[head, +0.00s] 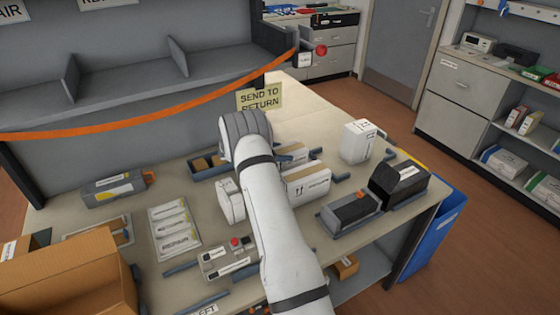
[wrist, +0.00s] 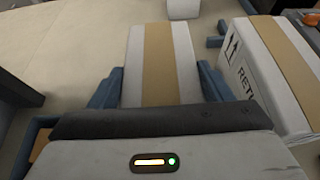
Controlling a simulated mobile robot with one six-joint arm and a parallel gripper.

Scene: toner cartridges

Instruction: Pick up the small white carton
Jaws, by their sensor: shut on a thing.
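In the wrist view, a small white carton (wrist: 185,62) with a tan tape band lies between the blue-grey fingers of my gripper (wrist: 160,88). The fingers are shut on its two sides. Its near end is hidden by the gripper body. In the head view my arm covers the fingertips and most of the grasp; a bit of blue finger shows right of the wrist. I cannot tell whether the carton is clear of the table.
A larger taped white carton (wrist: 248,80) stands close on the right; it also shows in the head view (head: 308,184). Another white carton (head: 230,203) sits left of my forearm, an upright one (head: 355,143) farther right.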

